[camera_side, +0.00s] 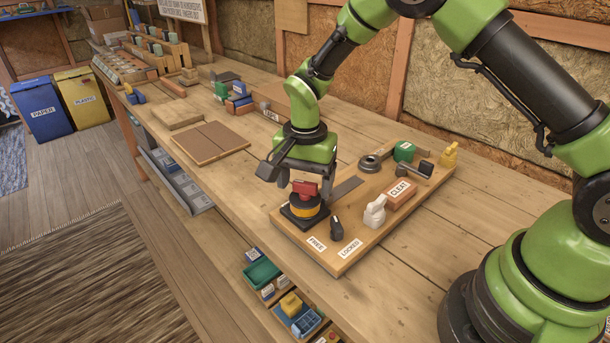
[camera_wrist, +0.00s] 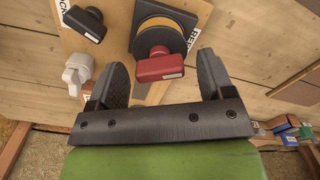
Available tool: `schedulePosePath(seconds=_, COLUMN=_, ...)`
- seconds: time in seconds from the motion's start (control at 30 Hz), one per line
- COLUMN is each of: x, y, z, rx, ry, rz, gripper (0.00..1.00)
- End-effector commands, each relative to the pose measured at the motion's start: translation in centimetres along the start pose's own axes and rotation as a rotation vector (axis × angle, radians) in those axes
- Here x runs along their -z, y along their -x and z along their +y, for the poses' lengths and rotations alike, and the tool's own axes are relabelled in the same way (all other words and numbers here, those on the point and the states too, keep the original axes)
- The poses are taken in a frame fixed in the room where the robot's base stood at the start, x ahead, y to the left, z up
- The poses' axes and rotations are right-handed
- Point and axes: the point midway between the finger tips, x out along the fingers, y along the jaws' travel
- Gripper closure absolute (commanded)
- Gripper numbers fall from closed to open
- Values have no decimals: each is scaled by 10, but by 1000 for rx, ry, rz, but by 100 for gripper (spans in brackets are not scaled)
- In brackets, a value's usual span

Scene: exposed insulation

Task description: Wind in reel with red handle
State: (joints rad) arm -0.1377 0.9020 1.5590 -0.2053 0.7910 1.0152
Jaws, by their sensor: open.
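The reel (camera_side: 305,207) is a black and yellow-orange drum on a dark square base at the left end of a wooden board (camera_side: 340,262). Its red handle (camera_side: 305,188) sits on top. In the wrist view the red handle (camera_wrist: 160,66) lies between and just beyond the two fingertips, with the yellow-orange reel (camera_wrist: 160,35) behind it. My gripper (camera_side: 287,172) is open above and around the handle's level; I see no clear contact. In the wrist view my gripper (camera_wrist: 163,80) has a finger on each side of the handle.
A brown panel (camera_side: 210,143) lies to the left.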

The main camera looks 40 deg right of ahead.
Motion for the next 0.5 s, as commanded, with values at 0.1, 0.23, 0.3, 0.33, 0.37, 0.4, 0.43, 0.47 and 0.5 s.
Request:
schedulePosePath(seconds=0.1, x=0, y=9, z=-1, rx=3, ry=1, rz=2, gripper=26)
schedulePosePath(seconds=0.23, x=0, y=32, z=-1, rx=7, ry=1, rz=3, gripper=26)
schedulePosePath(seconds=0.3, x=0, y=47, z=-1, rx=8, ry=1, rz=3, gripper=26)
schedulePosePath(seconds=0.33, x=0, y=53, z=-1, rx=7, ry=1, rz=3, gripper=26)
schedulePosePath(seconds=0.37, x=0, y=59, z=-1, rx=7, ry=0, rz=3, gripper=26)
schedulePosePath(seconds=0.4, x=0, y=66, z=-1, rx=6, ry=-1, rz=2, gripper=26)
schedulePosePath(seconds=0.43, x=0, y=72, z=-1, rx=7, ry=0, rz=3, gripper=26)
schedulePosePath(seconds=0.47, x=0, y=77, z=-1, rx=6, ry=0, rz=3, gripper=26)
schedulePosePath(seconds=0.5, x=0, y=82, z=-1, rx=5, ry=0, rz=2, gripper=26)
